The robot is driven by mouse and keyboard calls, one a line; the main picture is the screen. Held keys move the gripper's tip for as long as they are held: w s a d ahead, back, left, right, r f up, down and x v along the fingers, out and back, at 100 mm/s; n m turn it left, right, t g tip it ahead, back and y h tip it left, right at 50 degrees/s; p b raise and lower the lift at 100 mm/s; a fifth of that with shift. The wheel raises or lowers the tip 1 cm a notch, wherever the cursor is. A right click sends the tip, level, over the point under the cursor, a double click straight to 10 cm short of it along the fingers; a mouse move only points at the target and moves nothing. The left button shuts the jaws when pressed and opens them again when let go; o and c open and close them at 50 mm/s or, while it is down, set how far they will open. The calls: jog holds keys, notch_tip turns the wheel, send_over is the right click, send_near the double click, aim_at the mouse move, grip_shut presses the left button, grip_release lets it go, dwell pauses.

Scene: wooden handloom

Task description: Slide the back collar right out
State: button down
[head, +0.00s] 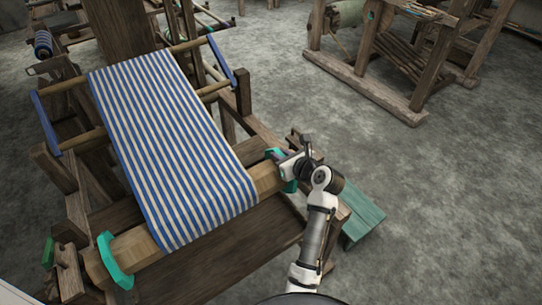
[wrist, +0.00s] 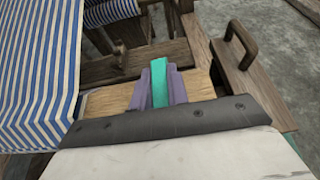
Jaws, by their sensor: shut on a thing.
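Two teal collars sit on the pale wooden cloth beam of the loom (head: 266,179). One collar (head: 114,262) is at the left end, beyond the striped cloth's edge. The other collar (head: 289,186) is at the right end, partly hidden by my gripper (head: 281,168). In the wrist view, my gripper (wrist: 160,90) is shut on this right collar (wrist: 160,84), with a purple-grey finger on each side. The beam (wrist: 108,99) shows to both sides of the fingers. Blue-and-white striped cloth (head: 170,130) wraps the beam left of the collar, with a strip of bare wood between.
A dark wooden post with a handle (wrist: 238,48) stands close to the right of the gripper in the wrist view. A teal plank (head: 363,221) lies right of my arm. Another loom (head: 400,60) stands at the back right. The grey floor (head: 460,190) on the right is clear.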

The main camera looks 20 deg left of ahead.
jog(key=shift+w+d+r, duration=0.1)
jog(key=shift+w+d, duration=0.05)
jog(key=shift+d, duration=0.05)
jog(key=c, duration=1.4)
grip_release()
jog(key=shift+w, duration=0.1)
jog(key=shift+o, duration=0.2)
jog(key=b+v, duration=0.2)
jog(key=v, duration=1.2)
jog(key=shift+b, duration=0.35)
